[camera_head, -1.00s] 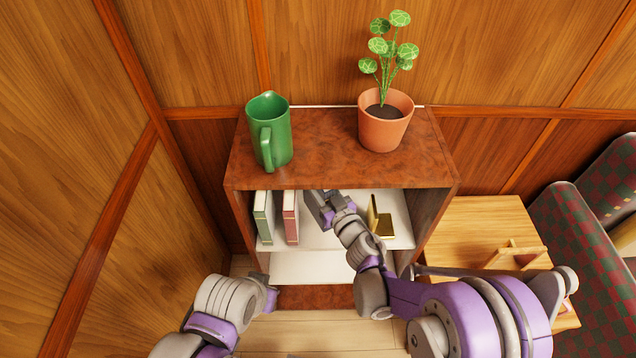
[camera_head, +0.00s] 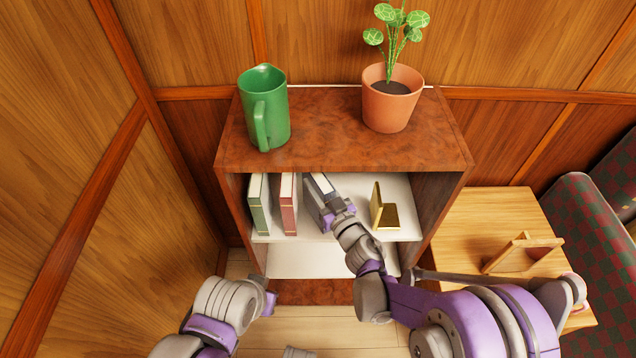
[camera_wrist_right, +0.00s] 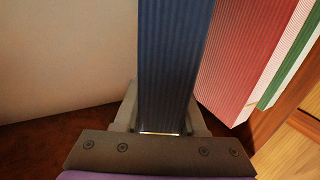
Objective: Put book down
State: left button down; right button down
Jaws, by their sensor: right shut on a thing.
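My right gripper (camera_head: 328,207) is shut on a blue book (camera_wrist_right: 172,60) inside the upper compartment of the bookcase (camera_head: 345,150). The book stands upright between the fingers in the right wrist view; its pale page edges (camera_head: 323,184) show in the head view. A red book (camera_head: 289,205) and a green book (camera_head: 260,205) stand upright to its left in the head view, with a small gap between red and blue. Whether the blue book's bottom touches the shelf (camera_head: 300,233) is hidden. My left arm shows at the lower left, but its jaws do not.
A gold bookend (camera_head: 384,212) stands on the shelf right of my gripper. A green mug (camera_head: 265,108) and a potted plant (camera_head: 392,100) stand on top. A wooden table (camera_head: 490,215) with a wooden stand (camera_head: 522,253) is at right, beside a checkered seat (camera_head: 590,220).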

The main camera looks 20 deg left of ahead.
jog(key=shift+f, duration=0.25)
dwell(0.3)
jog(key=shift+c, duration=2)
grip_release()
jog(key=v, duration=1.1)
jog(key=shift+b, duration=0.35)
jog(key=shift+w, duration=0.1)
jog(key=shift+c, duration=0.2)
grip_shut()
